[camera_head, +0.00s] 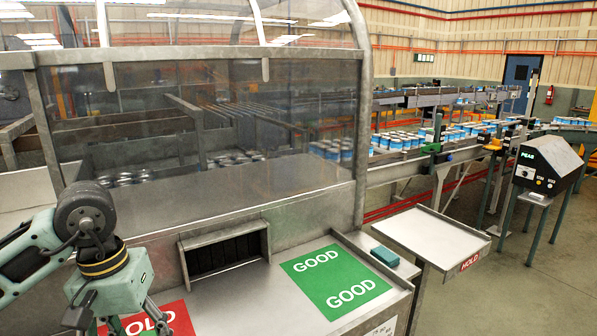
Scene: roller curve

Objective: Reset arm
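My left arm comes in from the lower left. Its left gripper (118,316) points down over the red HOLD mat (178,318) on the metal table. Finger parts show on both sides of the gripper body, but the tips are cut off by the bottom edge. I cannot tell whether it is open or shut, or whether it holds anything. My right arm and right gripper are not in view.
A green GOOD mat (334,281) lies on the bare table right of a dark chute opening (224,252). A teal block (385,256) sits beside it. A HOLD side tray (432,236) is empty. A guarded machine stands behind; conveyors carry several cans (402,141).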

